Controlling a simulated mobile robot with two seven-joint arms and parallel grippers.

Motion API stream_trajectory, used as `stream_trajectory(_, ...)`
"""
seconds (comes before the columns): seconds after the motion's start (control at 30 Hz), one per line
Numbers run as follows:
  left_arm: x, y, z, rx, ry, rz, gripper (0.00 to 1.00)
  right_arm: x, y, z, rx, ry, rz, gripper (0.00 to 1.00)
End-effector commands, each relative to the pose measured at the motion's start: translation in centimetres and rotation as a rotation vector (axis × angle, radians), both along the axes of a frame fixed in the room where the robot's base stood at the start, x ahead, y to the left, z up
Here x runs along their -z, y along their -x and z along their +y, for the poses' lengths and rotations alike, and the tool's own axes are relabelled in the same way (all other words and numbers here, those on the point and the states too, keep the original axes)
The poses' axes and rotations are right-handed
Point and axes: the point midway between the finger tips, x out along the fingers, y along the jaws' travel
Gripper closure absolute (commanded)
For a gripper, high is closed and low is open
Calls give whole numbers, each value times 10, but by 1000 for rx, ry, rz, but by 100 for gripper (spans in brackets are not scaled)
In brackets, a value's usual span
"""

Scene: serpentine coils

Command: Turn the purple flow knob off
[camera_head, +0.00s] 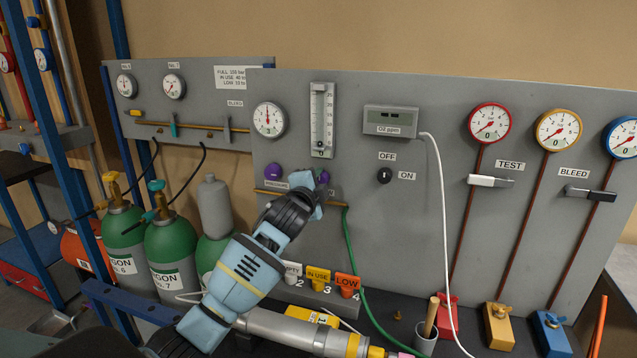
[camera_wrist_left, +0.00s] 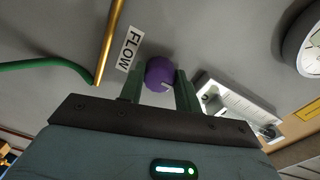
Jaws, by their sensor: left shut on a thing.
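The purple flow knob (camera_wrist_left: 159,72) is on the grey panel beside a FLOW label (camera_wrist_left: 130,48). In the left wrist view it sits between the two fingers of my left gripper (camera_wrist_left: 159,88), which is shut on it. A short pale mark shows on the knob's face. In the head view my left gripper (camera_head: 314,186) reaches up to the panel and covers most of the knob (camera_head: 324,177). A second purple knob (camera_head: 273,171), with its label below, is to its left and apart from the gripper. My right gripper is not in view.
A brass pipe (camera_head: 272,193) and green hose (camera_head: 349,235) run close to the gripper. A flow tube (camera_head: 322,118) and round gauge (camera_head: 269,119) are above. Green cylinders (camera_head: 172,250) stand at left.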

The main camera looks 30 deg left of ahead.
Motion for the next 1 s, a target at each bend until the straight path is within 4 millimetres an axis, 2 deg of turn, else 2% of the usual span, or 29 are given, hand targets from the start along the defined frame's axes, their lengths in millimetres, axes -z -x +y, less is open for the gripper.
stream_trajectory(0.4,1,0,0,0,10,0,90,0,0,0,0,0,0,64)
stream_trajectory(0.43,1,0,0,0,10,0,63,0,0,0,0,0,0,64)
stream_trajectory(0.57,1,0,0,0,9,0,46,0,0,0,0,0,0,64)
stream_trajectory(0.87,0,0,0,0,7,-1,45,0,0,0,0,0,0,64)
stream_trajectory(1.0,1,7,-1,0,6,0,45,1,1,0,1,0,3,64)
